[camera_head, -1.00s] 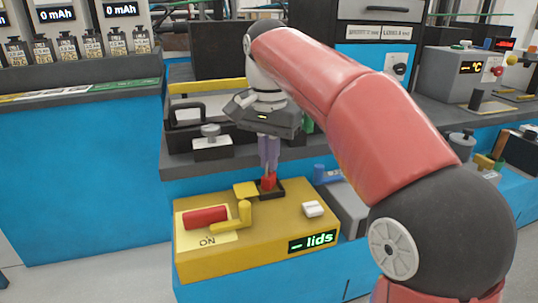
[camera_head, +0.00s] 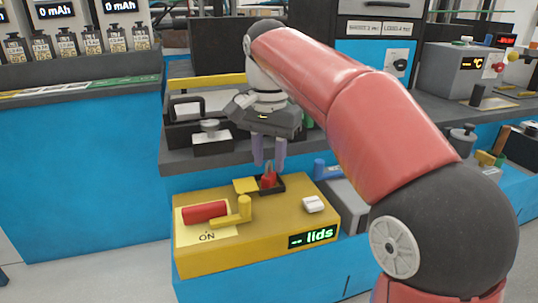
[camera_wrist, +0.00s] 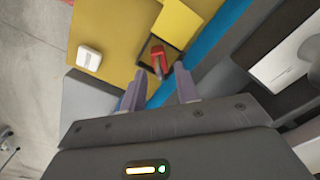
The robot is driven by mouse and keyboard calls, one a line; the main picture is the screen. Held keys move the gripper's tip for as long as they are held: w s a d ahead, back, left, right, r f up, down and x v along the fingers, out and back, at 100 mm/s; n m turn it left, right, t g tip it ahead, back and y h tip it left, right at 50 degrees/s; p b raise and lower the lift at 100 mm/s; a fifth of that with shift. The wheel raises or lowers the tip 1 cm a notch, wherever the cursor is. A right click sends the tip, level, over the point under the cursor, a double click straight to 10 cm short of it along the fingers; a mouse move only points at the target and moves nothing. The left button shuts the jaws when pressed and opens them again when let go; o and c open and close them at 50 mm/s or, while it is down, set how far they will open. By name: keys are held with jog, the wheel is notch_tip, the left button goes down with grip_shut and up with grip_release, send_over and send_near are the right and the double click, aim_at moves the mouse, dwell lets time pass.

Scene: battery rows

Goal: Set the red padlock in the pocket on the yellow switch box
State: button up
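The yellow switch box (camera_head: 215,258) stands at the lower middle of the head view. A dark-rimmed pocket (camera_head: 281,188) is on its top near the back. The red padlock (camera_head: 268,180) sits in the pocket, apparently tilted; it also shows in the wrist view (camera_wrist: 158,57). My gripper (camera_head: 268,166) is just above the padlock, pointing down. In the wrist view, its two purple fingers (camera_wrist: 160,92) are spread apart with nothing between them. The padlock lies beyond the fingertips. The head view does not clearly show whether a fingertip touches the shackle.
The box top also carries a red cylinder (camera_head: 205,211), a yellow lever (camera_head: 243,208) and a white block (camera_head: 313,204). A green "lids" display (camera_head: 313,237) is on its front. The dark shelf behind holds a black-handled item (camera_head: 185,112) and a grey-knobbed block (camera_head: 211,136).

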aim_at(271, 176)
notch_tip(271, 176, up, 7)
jog(key=p, duration=0.2)
jog(key=shift+p, duration=0.3)
jog(key=shift+r, duration=0.3)
jog(key=s+d+f+n+t, duration=0.1)
jog(key=s+d+f, duration=0.1)
jog(key=s, duration=0.1)
jog(key=s+d+f+n+t, duration=0.1)
jog(key=s+d+f, duration=0.1)
jog(key=s+d, duration=0.1)
jog(key=s+d+f+n+t, duration=0.1)
jog(key=s+d+f, duration=0.1)
jog(key=s, duration=0.2)
jog(key=shift+d+f, duration=0.15)
jog(key=shift+d, duration=0.2)
jog(key=s+d+f+n+t, duration=0.1)
jog(key=s+d+f, duration=0.2)
jog(key=s+f, duration=0.2)
jog(key=s+d+f+n+t, duration=0.1)
jog(key=s+d+f, duration=0.2)
jog(key=s+f, duration=0.2)
notch_tip(271, 176, down, 4)
jog(key=shift+s+r+n+t, duration=0.2)
jog(key=shift+r+n+t, duration=0.1)
jog(key=shift+n, duration=0.1)
